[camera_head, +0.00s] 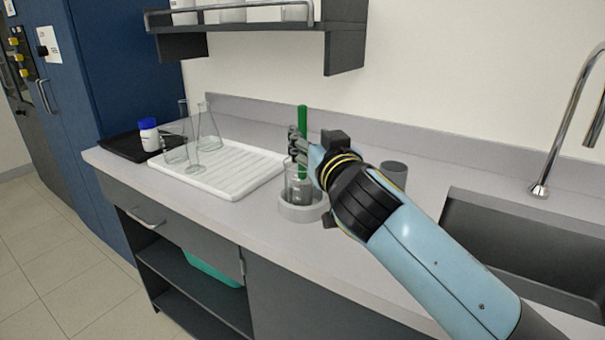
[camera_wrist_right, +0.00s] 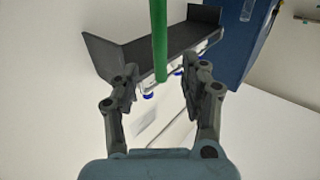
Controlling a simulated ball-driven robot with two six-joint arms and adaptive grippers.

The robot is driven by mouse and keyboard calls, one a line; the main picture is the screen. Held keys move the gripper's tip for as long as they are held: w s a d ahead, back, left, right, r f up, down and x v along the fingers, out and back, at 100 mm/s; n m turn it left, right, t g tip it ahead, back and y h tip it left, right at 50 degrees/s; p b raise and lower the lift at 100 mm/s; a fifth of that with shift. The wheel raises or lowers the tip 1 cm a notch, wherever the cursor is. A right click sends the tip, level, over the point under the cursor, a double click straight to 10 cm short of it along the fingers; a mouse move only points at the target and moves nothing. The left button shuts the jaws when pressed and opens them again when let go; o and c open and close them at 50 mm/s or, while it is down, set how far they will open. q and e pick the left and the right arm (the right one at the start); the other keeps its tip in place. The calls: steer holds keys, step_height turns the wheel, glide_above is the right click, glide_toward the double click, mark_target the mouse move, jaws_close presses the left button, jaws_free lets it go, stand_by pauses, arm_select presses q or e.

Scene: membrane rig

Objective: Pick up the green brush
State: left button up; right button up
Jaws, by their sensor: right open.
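The green brush (camera_head: 302,119) stands upright in a clear glass beaker (camera_head: 297,186), its handle rising above the rim. My right gripper (camera_head: 297,146) is at the handle, above the beaker, and partly covers it. In the right wrist view the green handle (camera_wrist_right: 159,42) passes between the open fingertips of my right gripper (camera_wrist_right: 158,82). Gaps show beside the handle, and I cannot tell whether a finger touches it. The brush's lower end is hard to make out in the beaker. My left gripper is not in view.
The beaker stands in a light ring-shaped holder (camera_head: 301,213). A white drying rack (camera_head: 228,181) with glass flasks (camera_head: 208,130) is at left, beside a black tray (camera_head: 122,146) with a blue-capped bottle (camera_head: 149,135). A grey cup (camera_head: 393,174) and the sink (camera_head: 500,235) are right. A shelf (camera_head: 262,42) hangs above.

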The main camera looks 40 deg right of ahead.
mark_target(304, 131)
steer(key=p+x, duration=0.1)
steer(key=x, duration=0.5)
steer(key=shift+w+d+f, duration=0.1)
steer(key=shift+w+f, duration=0.1)
steer(key=shift+w, duration=0.05)
steer(key=shift+s, duration=0.1)
jaws_close()
stand_by(0.3)
